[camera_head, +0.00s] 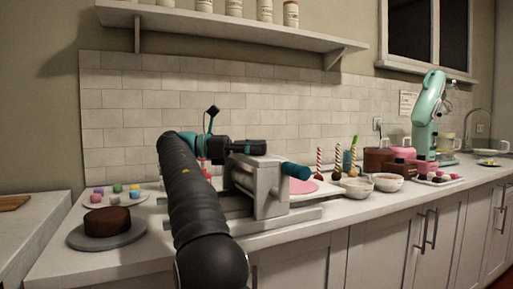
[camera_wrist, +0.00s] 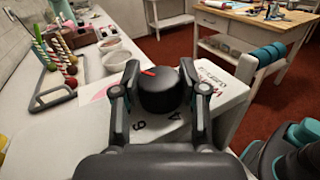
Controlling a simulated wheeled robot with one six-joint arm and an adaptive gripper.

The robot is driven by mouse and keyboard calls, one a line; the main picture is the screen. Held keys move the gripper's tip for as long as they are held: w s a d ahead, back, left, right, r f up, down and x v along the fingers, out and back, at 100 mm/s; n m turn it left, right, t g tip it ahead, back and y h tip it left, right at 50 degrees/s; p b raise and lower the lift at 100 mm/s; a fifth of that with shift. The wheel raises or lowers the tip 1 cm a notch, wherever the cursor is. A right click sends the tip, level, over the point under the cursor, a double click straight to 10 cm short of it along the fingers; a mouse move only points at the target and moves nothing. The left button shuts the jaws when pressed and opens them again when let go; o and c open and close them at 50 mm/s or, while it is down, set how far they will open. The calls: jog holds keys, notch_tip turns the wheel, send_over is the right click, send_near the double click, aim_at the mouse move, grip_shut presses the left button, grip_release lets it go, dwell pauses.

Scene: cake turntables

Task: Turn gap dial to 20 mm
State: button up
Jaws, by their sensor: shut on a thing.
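The gap dial (camera_wrist: 160,92) is a round black knob with a red pointer line on its top. It sits on the pale face of a machine (camera_wrist: 225,95), with the numerals 6 and 4 readable below it. I cannot make out the 20 mm mark.
A chocolate cake (camera_head: 107,222) on a grey stand and a plate of coloured cubes (camera_head: 117,196) are left of my arm. Striped sticks (camera_head: 319,163), bowls (camera_head: 388,182) and a mint mixer (camera_head: 428,110) stand to the right. A shelf (camera_head: 230,25) hangs above.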

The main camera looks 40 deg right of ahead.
jog(key=o, duration=1.1)
jog(key=shift+d, duration=0.15)
jog(key=shift+o, duration=0.2)
jog(key=shift+n+t+h, duration=0.3)
jog(key=shift+t+h, duration=0.1)
jog(key=shift+t, duration=0.1)
